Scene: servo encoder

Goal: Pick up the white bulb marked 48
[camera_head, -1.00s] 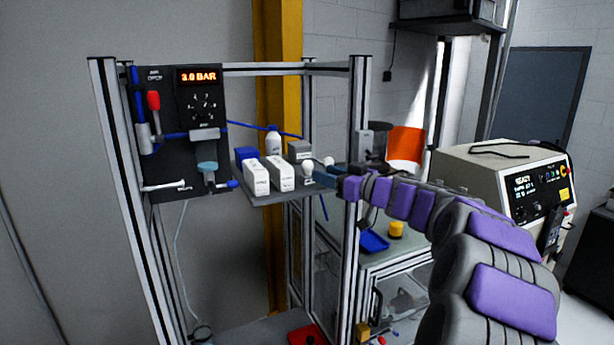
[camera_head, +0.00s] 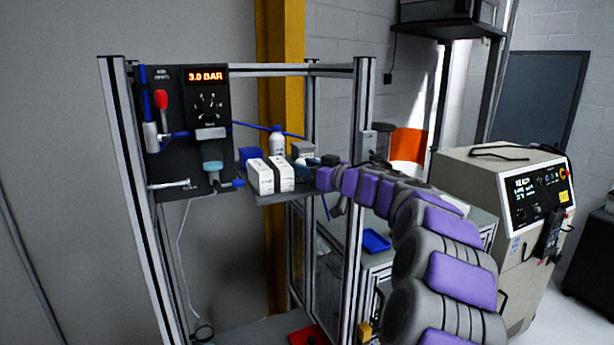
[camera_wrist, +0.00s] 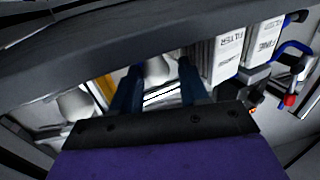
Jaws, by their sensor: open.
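In the wrist view my gripper (camera_wrist: 160,68) is open, with its two dark blue fingers pointing away toward the shelf. A white bulb (camera_wrist: 156,72) shows between the fingertips; I cannot tell whether either finger touches it. A second white bulb (camera_wrist: 75,104) lies to the left, outside the fingers. No number is readable on either bulb, so I cannot tell which one is marked 48. In the head view my gripper (camera_head: 306,165) is at the shelf, right of the white boxes, and the arm and gripper hide the bulbs.
Two white boxes, one marked FILTER (camera_wrist: 226,48) and one marked FINE (camera_wrist: 262,45), stand close to the right finger. The shelf (camera_head: 285,197) also holds a blue item (camera_head: 250,155) and a white bottle (camera_head: 277,142). A frame post (camera_head: 361,120) stands right of the shelf.

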